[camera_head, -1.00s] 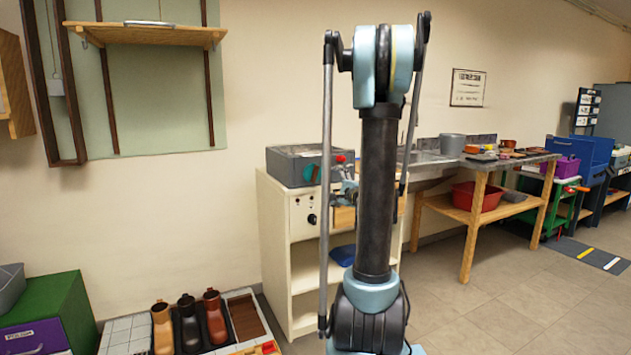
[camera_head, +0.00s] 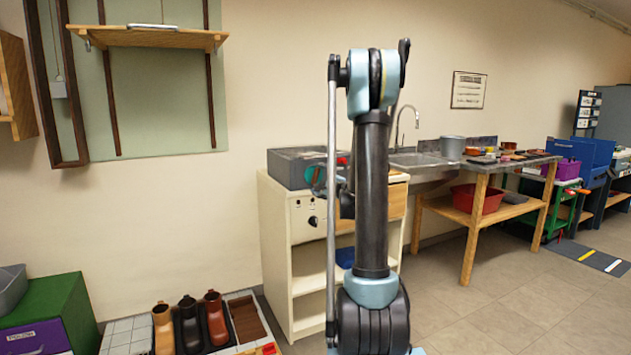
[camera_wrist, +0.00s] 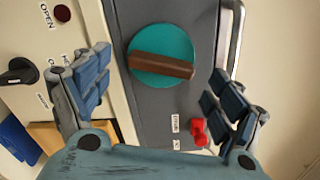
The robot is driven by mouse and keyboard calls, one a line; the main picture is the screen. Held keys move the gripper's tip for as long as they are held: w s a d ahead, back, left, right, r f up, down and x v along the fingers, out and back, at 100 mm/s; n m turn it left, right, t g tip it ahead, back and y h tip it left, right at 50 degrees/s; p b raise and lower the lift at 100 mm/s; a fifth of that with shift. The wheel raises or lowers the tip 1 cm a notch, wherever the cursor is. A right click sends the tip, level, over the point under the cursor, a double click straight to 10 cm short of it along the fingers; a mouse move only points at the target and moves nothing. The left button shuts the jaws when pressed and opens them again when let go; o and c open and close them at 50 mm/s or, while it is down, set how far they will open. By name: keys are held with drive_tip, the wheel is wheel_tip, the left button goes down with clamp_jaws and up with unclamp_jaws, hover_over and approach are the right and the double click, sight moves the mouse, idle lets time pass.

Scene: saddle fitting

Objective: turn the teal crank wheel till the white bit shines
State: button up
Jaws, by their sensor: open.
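The teal crank wheel (camera_wrist: 160,42) is a flat disc on the face of a grey box (camera_wrist: 205,20), with a brown bar (camera_wrist: 160,66) across it, slightly tilted. In the head view the wheel (camera_head: 308,176) shows partly behind my arm. My gripper (camera_wrist: 157,72) is open and empty in the wrist view, its blue-padded fingers to the left and right of the wheel, apart from the bar. In the head view my gripper is mostly hidden by my arm. I cannot make out a shining white bit.
A red knob (camera_wrist: 198,132) with small white labels sits on the grey box near my right finger. A metal handle (camera_wrist: 236,40) runs along the box's edge. The cream cabinet (camera_head: 276,235) below has a black knob (camera_wrist: 18,76). A sink (camera_head: 420,158) lies to the right.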

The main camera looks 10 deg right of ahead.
sight(317, 177)
drive_tip(key=shift+x, duration=2.1)
drive_tip(key=c, duration=1)
